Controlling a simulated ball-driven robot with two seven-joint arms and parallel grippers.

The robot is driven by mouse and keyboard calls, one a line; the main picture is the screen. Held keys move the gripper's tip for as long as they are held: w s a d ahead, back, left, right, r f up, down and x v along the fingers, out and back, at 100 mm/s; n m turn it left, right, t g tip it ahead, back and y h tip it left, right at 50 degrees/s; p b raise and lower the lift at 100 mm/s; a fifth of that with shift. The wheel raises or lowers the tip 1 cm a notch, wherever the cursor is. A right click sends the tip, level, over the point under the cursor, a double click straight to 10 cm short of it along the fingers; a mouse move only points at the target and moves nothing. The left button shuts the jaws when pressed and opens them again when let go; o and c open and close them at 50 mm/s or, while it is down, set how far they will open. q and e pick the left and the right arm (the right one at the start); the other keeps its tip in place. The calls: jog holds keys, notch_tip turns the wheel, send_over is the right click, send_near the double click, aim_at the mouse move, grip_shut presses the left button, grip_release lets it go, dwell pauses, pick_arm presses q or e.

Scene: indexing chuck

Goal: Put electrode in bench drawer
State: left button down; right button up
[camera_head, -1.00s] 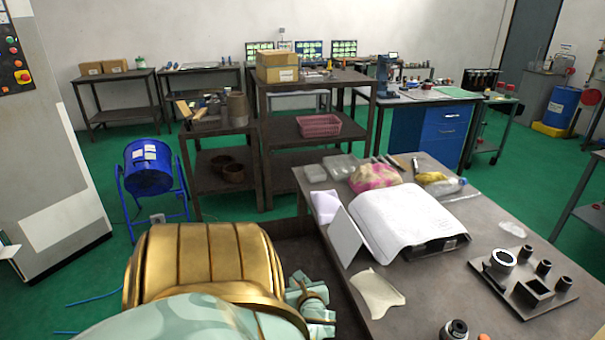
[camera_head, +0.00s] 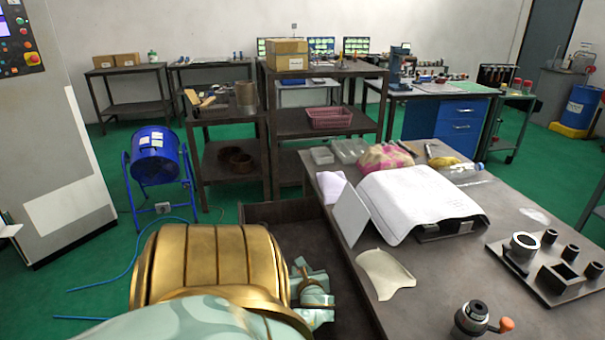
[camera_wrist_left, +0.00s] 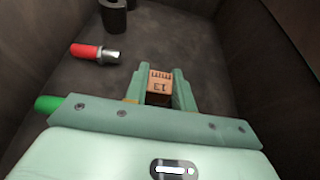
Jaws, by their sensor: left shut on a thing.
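The electrode (camera_wrist_left: 160,79) is a small copper-coloured block with dark markings. It sits between the teal fingers of my left gripper (camera_wrist_left: 160,86), which is shut on it. In the left wrist view the gripper is inside the open bench drawer (camera_wrist_left: 208,52), over its dark floor. I cannot tell whether the block touches the floor. In the head view the drawer (camera_head: 268,212) stands open at the bench's left side. My left arm covers part of it, and the teal hand shows at its edge; the fingertips and electrode are hidden there. My right gripper is not in view.
A red-handled tool (camera_wrist_left: 86,51), a dark cylindrical part (camera_wrist_left: 113,16) and a green-ended item (camera_wrist_left: 47,103) lie in the drawer. On the bench (camera_head: 430,290) are a covering sheet (camera_head: 415,198), a fixture plate (camera_head: 545,275) and a chuck (camera_head: 470,318) with an orange-knobbed handle.

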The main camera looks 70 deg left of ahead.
pick_arm(q)
jog(key=shift+f, duration=0.1)
jog(key=c, duration=1.2)
grip_release()
jog(key=shift+o, duration=0.2)
jog(key=shift+d+r, duration=0.1)
jog(key=shift+r, duration=0.1)
jog(key=w+p+v, duration=0.1)
jog(key=p+v, duration=0.2)
jog(key=v, duration=0.8)
jog(key=shift+s+d, duration=0.4)
jog(key=shift+s, duration=0.1)
